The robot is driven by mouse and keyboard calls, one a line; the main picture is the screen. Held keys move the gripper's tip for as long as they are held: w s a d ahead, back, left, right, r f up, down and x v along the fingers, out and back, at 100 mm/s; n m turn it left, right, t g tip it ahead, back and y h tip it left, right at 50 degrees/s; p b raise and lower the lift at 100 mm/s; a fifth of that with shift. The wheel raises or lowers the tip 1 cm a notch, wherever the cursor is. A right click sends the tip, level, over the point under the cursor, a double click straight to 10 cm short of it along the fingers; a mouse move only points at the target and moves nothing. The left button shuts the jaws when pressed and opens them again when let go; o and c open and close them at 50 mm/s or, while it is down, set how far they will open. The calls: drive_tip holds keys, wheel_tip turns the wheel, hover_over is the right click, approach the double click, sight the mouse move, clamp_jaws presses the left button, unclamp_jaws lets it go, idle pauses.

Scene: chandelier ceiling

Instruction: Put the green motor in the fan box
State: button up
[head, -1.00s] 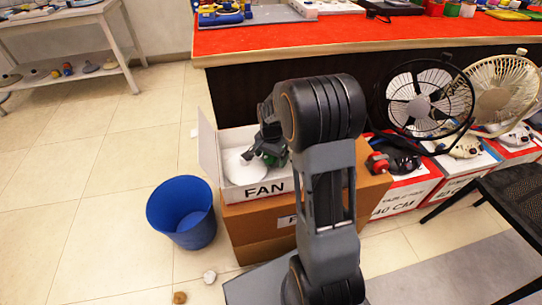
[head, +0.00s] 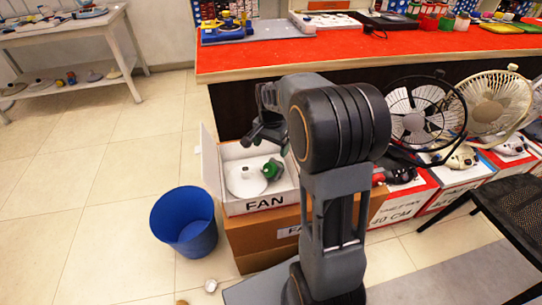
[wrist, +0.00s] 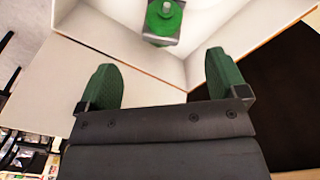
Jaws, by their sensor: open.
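The green motor (head: 272,169) lies inside the open white fan box (head: 262,205), at the right of a white round fan part (head: 246,180). In the wrist view the green motor (wrist: 164,18) shows at the top, near a corner of the box (wrist: 110,25). My gripper (head: 262,132) is above the box, apart from the motor. In the wrist view my gripper (wrist: 162,85) has its two green fingertips wide apart with nothing between them.
The fan box stands on a brown carton (head: 265,238). A blue bin (head: 185,222) stands on the floor at left. A red-topped counter (head: 330,47) is behind. Fans (head: 416,112) and boxed goods (head: 408,198) line the right side. The left floor is mostly clear.

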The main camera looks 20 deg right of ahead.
drive_tip(key=s+a+r+n+t, duration=0.1)
drive_tip(key=s+a+r+n, duration=0.1)
drive_tip(key=s+n, duration=0.3)
drive_tip(key=s+a+r+n+t, duration=0.1)
drive_tip(key=s+a+n, duration=0.4)
drive_tip(key=s, duration=0.6)
drive_tip(key=shift+s+a+r+n+t, duration=0.3)
drive_tip(key=shift+r+n+t, duration=0.1)
drive_tip(key=shift+n, duration=0.1)
drive_tip(key=shift+r, duration=0.15)
